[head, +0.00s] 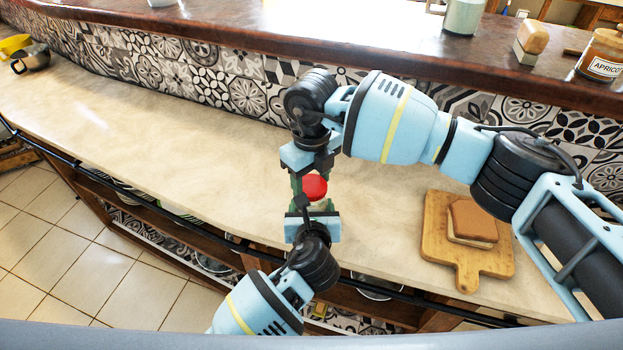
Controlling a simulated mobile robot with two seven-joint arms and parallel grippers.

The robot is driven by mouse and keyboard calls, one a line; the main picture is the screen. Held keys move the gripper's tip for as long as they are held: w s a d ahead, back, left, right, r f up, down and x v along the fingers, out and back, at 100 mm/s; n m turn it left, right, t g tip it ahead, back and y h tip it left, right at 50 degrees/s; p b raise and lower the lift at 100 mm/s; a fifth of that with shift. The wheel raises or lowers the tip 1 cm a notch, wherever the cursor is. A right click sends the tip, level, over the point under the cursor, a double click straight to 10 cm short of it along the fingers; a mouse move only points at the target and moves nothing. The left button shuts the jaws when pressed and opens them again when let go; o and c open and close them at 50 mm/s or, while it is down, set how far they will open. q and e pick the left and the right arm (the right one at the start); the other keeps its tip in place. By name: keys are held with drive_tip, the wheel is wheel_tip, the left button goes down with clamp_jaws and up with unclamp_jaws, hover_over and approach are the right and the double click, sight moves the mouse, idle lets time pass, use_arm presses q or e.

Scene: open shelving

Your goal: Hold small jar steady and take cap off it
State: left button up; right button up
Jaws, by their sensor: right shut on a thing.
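The small jar (317,203) stands at the front part of the counter, mostly hidden by the grippers. Its red cap (314,187) sits on top and shows from above. My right gripper (312,178) reaches in from the far side, its fingers beside the jar below the cap, and is shut on the jar. My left gripper (313,210) reaches in from the near side, close to the jar. Its fingertips are partly hidden, so I cannot tell whether they touch the jar or are open.
A wooden board (432,245) with a block-like sandwich (473,222) lies right of the grippers. A raised brown shelf (240,45) with jars runs along the back.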

sight(311, 185)
drive_tip(key=shift+r, duration=1.9)
use_arm(q)
drive_tip(key=o, duration=2)
drive_tip(key=shift+c, duration=0.2)
drive_tip(key=shift+s, duration=0.1)
drive_tip(key=shift+v, duration=3.7)
use_arm(e)
drive_tip(key=shift+f, duration=0.2)
